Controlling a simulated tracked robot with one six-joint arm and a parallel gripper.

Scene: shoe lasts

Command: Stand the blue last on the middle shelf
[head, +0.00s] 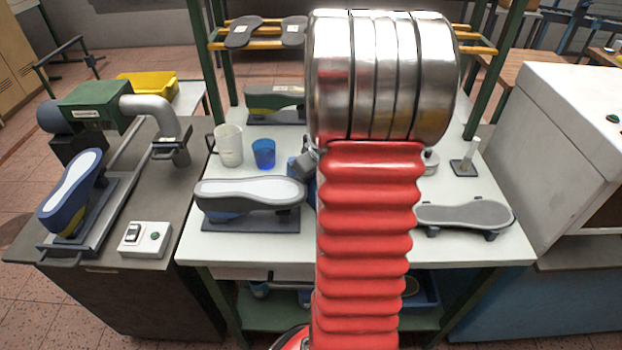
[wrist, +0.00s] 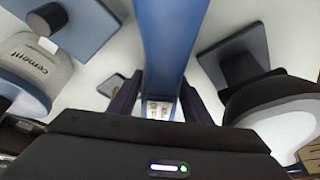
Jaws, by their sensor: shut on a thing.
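My gripper (wrist: 160,88) is shut on a smooth blue body, which I take for the blue last (wrist: 168,40). In the wrist view it runs from between the two dark fingers to the top edge, with a small pale label near the fingers. Its full shape is cut off, so I cannot tell its tilt. In the head view my red arm and metal wrist hide the gripper and nearly all of what it holds. A rack with yellow rails (head: 255,44) stands behind the table, carrying dark soles; which level is the middle shelf I cannot tell.
On the white table (head: 240,250) stand a white mug (head: 228,146), a blue cup (head: 264,154), an upturned shoe (head: 250,193) and a grey sole form (head: 465,214). A cement pot (wrist: 35,65) is at left in the wrist view. Green posts (head: 200,60) flank the rack.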

